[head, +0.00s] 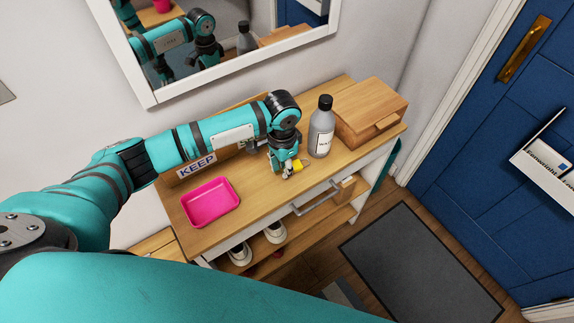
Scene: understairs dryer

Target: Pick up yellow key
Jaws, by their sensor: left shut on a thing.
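The yellow key (297,164) is at the fingertips of my left gripper (290,172), over the wooden top of the console table near its front edge. My left gripper points down and is shut on the key. The arm comes in from the left and hides part of the table behind it. I cannot tell whether the key still touches the table top. My right gripper is not in view.
A pink tray (210,202) lies left of the gripper. A grey bottle (321,127) and a wooden box (370,112) stand to the right. A sign reading KEEP (196,166) is behind the tray. A mirror (225,45) hangs above.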

